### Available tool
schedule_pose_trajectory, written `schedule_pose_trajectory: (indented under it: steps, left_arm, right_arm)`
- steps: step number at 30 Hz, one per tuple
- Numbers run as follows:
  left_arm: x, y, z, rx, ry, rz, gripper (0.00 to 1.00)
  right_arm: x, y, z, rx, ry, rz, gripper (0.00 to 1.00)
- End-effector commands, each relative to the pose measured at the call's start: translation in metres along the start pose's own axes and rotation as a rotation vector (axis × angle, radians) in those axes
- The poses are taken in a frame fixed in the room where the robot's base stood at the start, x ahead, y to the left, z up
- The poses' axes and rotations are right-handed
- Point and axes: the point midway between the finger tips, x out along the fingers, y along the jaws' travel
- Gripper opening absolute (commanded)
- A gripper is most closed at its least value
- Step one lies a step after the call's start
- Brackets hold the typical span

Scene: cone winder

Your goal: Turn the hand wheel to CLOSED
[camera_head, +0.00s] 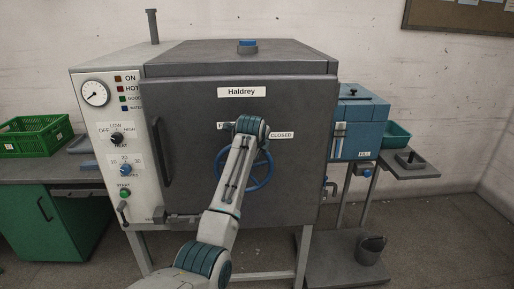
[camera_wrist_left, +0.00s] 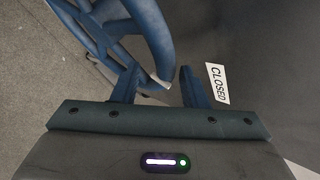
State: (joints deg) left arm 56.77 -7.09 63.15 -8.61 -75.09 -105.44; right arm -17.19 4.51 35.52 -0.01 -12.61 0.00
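The blue hand wheel (camera_head: 264,172) is on the front of the dark grey cabinet door, partly hidden by my left arm. The white CLOSED label (camera_head: 282,135) is on the door at the wheel's upper right. In the left wrist view the wheel's rim (camera_wrist_left: 156,35) reaches between the fingers of my left gripper (camera_wrist_left: 158,77), with gaps visible beside it. The fingers are apart. A pale mark (camera_wrist_left: 160,84) shows on the rim there, and the CLOSED label (camera_wrist_left: 217,83) is just right of the right finger. In the head view my arm hides the left fingers. My right gripper is not in view.
A door handle (camera_head: 166,138) stands out left of the wheel. A control panel (camera_head: 112,150) with gauge and knobs is further left. A blue unit (camera_head: 362,128) stands right of the cabinet. A grey bucket (camera_head: 370,249) is low at the right.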

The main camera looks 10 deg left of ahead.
Motion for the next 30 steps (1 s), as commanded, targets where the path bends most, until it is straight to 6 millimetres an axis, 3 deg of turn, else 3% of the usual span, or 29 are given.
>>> schedule_pose_trajectory:
  steps: [7,13,25,28,30]
  left_arm:
    - [-0.041,0.001,-0.001,0.000,0.001,-0.004,0.40]
    - [-0.060,0.001,-0.001,0.000,0.001,-0.001,0.40]
    - [-0.062,0.004,-0.001,-0.006,0.002,0.003,0.40]
    - [-0.053,0.023,-0.003,-0.052,0.004,0.017,0.40]
    - [-0.042,0.051,-0.004,-0.120,0.004,0.036,0.40]
  right_arm:
    - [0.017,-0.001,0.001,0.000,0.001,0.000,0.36]
    - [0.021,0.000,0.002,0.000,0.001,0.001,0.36]
    - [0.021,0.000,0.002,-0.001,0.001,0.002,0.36]
    - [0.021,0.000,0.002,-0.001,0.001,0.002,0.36]
    - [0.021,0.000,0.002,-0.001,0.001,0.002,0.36]
